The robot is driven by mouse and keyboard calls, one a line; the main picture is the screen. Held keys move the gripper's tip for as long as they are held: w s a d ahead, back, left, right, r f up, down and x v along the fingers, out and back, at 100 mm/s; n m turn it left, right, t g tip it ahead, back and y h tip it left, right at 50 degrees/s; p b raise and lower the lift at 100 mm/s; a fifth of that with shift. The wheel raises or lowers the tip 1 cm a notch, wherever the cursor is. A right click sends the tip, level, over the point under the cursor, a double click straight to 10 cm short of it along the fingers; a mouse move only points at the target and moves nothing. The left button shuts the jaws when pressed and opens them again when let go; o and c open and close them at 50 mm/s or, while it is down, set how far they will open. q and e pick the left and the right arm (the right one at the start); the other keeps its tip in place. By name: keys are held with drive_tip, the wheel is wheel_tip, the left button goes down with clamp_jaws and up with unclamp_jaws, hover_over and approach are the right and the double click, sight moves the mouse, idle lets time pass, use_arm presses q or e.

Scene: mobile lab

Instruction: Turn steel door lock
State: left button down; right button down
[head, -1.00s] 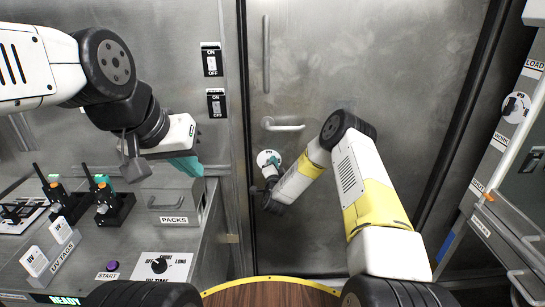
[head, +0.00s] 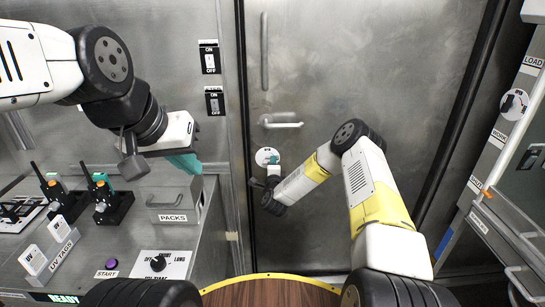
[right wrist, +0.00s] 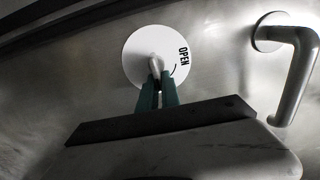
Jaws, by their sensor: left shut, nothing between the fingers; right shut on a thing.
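The steel door (head: 360,70) stands shut ahead of me. Its lock (head: 266,156) is a round white plate with a small knob, below the lever handle (head: 281,121). In the right wrist view the lock plate (right wrist: 133,48) bears the word OPEN and a curved mark. My right gripper (head: 272,162) is at the lock, and its green fingers (right wrist: 157,88) are shut on the metal lock knob (right wrist: 154,66). The fingers hide part of the knob and plate. My left gripper (head: 188,164) is shut and empty above the bench at the left.
A long vertical bar handle (head: 264,50) is on the door's left side. The left bench carries a PACKS box (head: 168,199), a UV time dial (head: 158,264) and several handheld devices. A rack with drawers (head: 500,215) stands at the right.

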drive_tip(key=shift+s+a+f, duration=0.2)
drive_tip(key=shift+s+a, duration=0.05)
drive_tip(key=shift+a, duration=0.35)
drive_tip(key=c, duration=1.6)
unclamp_jaws()
drive_tip(key=shift+a, duration=0.1)
drive_tip(key=shift+o, duration=0.2)
drive_tip(key=shift+w+r, duration=0.1)
drive_tip(key=shift+d, duration=0.25)
drive_tip(key=s, duration=0.7)
drive_tip(key=shift+s, duration=0.4)
